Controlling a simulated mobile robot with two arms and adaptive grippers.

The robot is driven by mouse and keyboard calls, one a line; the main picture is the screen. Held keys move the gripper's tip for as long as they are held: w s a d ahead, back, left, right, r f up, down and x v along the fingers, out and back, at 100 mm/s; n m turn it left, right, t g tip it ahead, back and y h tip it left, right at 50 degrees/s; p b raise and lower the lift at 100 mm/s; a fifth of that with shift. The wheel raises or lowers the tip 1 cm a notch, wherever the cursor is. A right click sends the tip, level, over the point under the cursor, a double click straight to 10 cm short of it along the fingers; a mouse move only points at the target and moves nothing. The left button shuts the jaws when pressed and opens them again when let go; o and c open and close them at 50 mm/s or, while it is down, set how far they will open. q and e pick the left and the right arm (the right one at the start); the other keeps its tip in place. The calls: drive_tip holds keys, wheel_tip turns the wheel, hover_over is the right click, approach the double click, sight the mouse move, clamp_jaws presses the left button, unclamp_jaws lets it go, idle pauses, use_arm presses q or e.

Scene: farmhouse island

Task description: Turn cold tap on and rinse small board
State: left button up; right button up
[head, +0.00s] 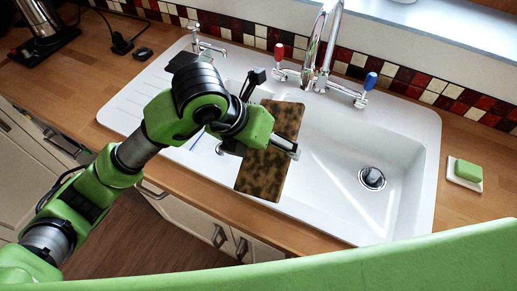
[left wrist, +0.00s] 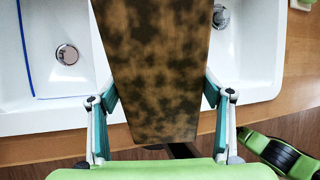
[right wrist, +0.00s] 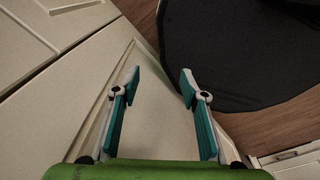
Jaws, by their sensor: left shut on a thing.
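The small board (head: 265,174), brown with dark mottling, is in my left gripper (head: 258,148) over the sink (head: 320,190), near the divide between its two basins. In the left wrist view the board (left wrist: 155,60) sits between the two fingers of the left gripper (left wrist: 160,92), which are shut on its sides. The tap has a chrome spout (head: 318,50), a red-handled lever (head: 279,52) and a blue-handled lever (head: 370,82). No water stream shows under the spout. My right gripper (right wrist: 158,85) is open and empty, in front of pale cupboard doors.
A drain (head: 372,178) lies in the large right basin. A blue-edged thing (left wrist: 26,50) shows in the left basin. A green soap on a white dish (head: 464,184) stands right of the sink. A small second tap (head: 199,42) stands behind the drainboard. A dark mat (right wrist: 230,50) covers part of the floor.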

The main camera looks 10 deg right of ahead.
use_arm(q)
drive_tip(key=shift+w+d+f, duration=0.1)
drive_tip(key=shift+w+d, duration=0.25)
drive_tip(key=shift+d, duration=0.5)
drive_tip(key=shift+w+d+f+b, duration=0.15)
drive_tip(key=shift+w+d+b, duration=0.2)
drive_tip(key=shift+d, duration=0.25)
drive_tip(key=shift+w+d+f+b, duration=0.2)
drive_tip(key=shift+d+b, duration=0.1)
drive_tip(key=shift+d, duration=0.35)
drive_tip(key=shift+w+d+f+b, duration=0.1)
drive_tip(key=shift+w+d+b, duration=0.25)
drive_tip(key=shift+d, duration=0.25)
